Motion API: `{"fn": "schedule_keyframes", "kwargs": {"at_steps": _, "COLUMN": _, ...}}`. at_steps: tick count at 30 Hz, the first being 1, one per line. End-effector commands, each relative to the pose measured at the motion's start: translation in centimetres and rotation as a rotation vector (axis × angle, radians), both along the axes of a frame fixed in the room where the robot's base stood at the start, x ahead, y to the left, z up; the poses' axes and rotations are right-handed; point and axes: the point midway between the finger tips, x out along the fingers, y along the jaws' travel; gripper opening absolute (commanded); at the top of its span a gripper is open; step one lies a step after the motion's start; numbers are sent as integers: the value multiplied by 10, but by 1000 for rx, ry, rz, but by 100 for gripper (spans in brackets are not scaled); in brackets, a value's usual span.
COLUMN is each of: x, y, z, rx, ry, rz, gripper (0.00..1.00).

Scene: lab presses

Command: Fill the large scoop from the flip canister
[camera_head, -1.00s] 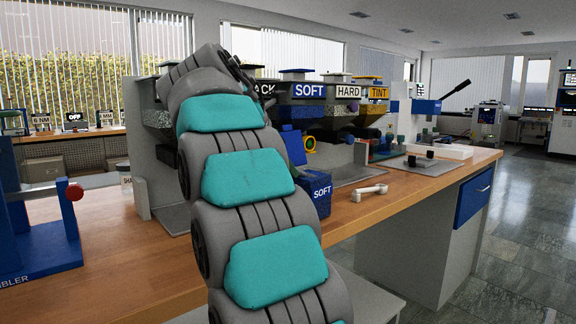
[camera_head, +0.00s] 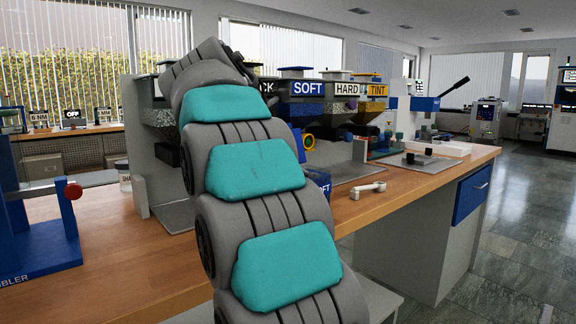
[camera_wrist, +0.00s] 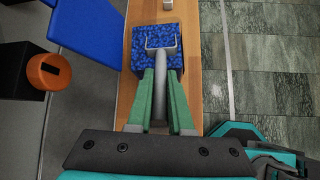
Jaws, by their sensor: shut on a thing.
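In the wrist view my gripper (camera_wrist: 160,77) is shut on the grey handle of the large scoop (camera_wrist: 161,61). The scoop's rectangular head lies over the open flip canister, among blue speckled granules (camera_wrist: 140,60). Blue granules show inside the head's outline; how full it is I cannot tell. The blue lid (camera_wrist: 88,30) stands open to the left. In the head view the blue canister (camera_head: 321,186), marked SOFT, is mostly hidden behind my arm. My gripper and the scoop are hidden there too.
An orange knob on a black block (camera_wrist: 50,71) is left of the canister in the wrist view. Hoppers marked SOFT (camera_head: 307,89), HARD and TINT stand behind. A white handled tool (camera_head: 368,189) lies on the wooden bench. Open floor is to the right.

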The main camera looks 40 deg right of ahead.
Motion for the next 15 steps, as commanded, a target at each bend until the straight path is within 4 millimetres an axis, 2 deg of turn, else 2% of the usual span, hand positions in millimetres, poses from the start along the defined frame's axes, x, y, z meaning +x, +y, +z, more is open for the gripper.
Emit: {"fn": "schedule_keyframes", "kwargs": {"at_steps": 15, "x": 17, "y": 3, "z": -1, "rx": 0, "ry": 2, "rz": 1, "gripper": 0}}
